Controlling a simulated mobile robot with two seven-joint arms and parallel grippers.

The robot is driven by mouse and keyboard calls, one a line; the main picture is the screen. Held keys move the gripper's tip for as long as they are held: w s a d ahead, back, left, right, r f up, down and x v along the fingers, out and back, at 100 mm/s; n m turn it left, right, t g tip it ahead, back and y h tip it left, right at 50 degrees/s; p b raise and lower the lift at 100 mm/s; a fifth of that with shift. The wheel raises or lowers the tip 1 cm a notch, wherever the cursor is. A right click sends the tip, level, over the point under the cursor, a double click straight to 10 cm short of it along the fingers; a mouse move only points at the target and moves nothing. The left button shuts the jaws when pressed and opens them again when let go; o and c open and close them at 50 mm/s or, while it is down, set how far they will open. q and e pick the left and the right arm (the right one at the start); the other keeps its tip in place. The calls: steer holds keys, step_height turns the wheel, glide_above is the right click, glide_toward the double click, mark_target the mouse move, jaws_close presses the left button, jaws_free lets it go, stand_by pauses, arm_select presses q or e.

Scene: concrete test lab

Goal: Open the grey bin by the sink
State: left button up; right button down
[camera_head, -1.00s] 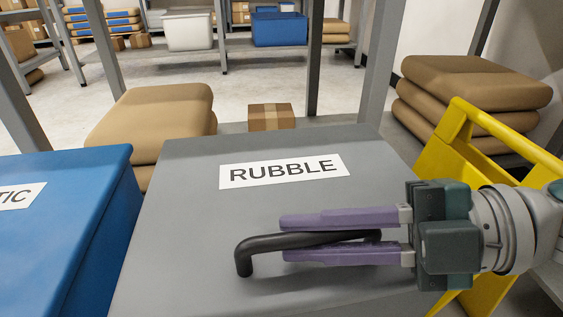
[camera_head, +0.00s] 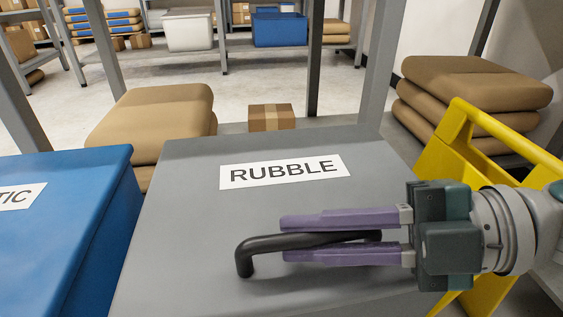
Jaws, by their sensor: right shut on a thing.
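The grey bin (camera_head: 190,215) stands in the middle of the view, with a white label reading RUBBLE on its flat lid. The lid lies closed. A black bar handle (camera_head: 247,256) is fixed on the lid toward the front. My right gripper (camera_head: 283,239) comes in from the right, and its purple fingers are shut on the handle, one on each side of it. My left gripper is not in view. No sink shows.
A blue bin (camera_head: 75,215) stands close on the left, its label partly cut off. A yellow frame-like object (camera_head: 490,140) is close on the right. Brown sacks (camera_head: 160,115) and a small cardboard box (camera_head: 271,117) lie behind, among grey shelf posts.

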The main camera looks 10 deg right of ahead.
stand_by(0.4)
steer(key=shift+r+p, duration=0.45)
steer(key=shift+p, duration=0.15)
steer(key=w+r+m+g+p, duration=0.1)
steer(key=w+r+m+p, duration=0.1)
steer(key=r+p, duration=0.4)
steer(key=w+r+m+g+h+p, duration=0.1)
steer(key=w+r+m+p, duration=0.2)
steer(key=w+r+p, duration=0.2)
steer(key=shift+w+r+g+p, duration=0.3)
steer(key=shift+r+g+p, duration=0.1)
steer(key=shift+r+p, duration=0.5)
steer(key=shift+r, duration=0.1)
steer(key=c, duration=1.1)
jaws_free()
